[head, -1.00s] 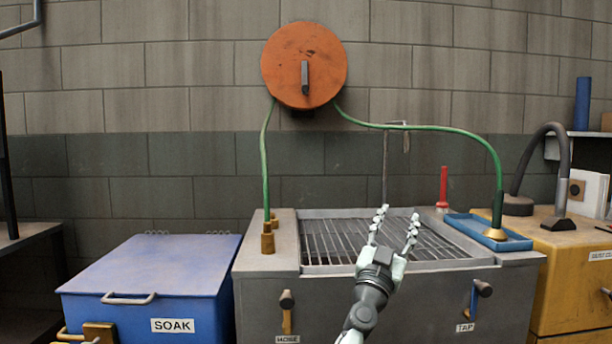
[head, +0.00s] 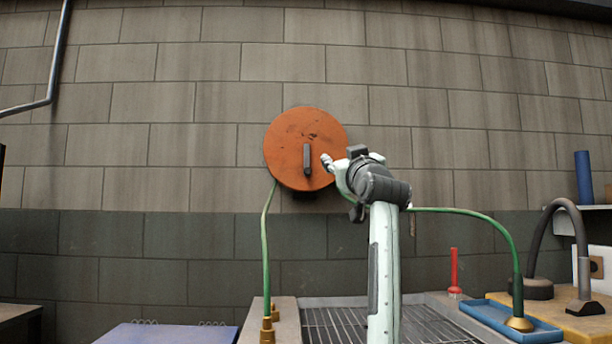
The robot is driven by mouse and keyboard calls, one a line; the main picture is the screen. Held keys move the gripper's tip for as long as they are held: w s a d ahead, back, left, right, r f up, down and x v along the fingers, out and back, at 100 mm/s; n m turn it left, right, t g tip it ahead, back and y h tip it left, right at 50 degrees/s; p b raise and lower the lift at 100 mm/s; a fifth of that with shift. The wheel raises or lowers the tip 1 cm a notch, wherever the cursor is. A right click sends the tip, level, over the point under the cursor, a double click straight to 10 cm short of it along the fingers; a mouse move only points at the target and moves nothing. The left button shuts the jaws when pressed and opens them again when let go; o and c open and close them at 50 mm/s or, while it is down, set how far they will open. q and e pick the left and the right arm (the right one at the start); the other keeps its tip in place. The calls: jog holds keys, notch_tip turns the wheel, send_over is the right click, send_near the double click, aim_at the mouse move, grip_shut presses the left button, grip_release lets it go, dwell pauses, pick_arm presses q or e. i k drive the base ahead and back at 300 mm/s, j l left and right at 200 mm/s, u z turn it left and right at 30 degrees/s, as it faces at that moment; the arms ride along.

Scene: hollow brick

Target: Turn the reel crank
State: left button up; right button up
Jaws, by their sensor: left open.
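The round orange reel (head: 283,150) is on the block wall, with a dark grey crank handle (head: 307,159) upright near its centre. My left gripper (head: 335,172) is at the reel's right edge in the picture, just right of the crank. It is open, with nothing seen in it. Its wrist hides part of the gripper, and it covers the reel's right rim. I cannot tell how far it is from the reel in depth. My right gripper is not in view.
A green hose (head: 265,250) hangs from the reel's left side, and another length runs right to a blue tray (head: 500,318). Below is a grated sink (head: 335,325).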

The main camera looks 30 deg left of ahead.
aim_at(307, 171)
jog(key=i+j, duration=0.65)
jog(key=j, duration=0.25)
jog(key=i+j, duration=0.35)
jog(key=j, duration=0.1)
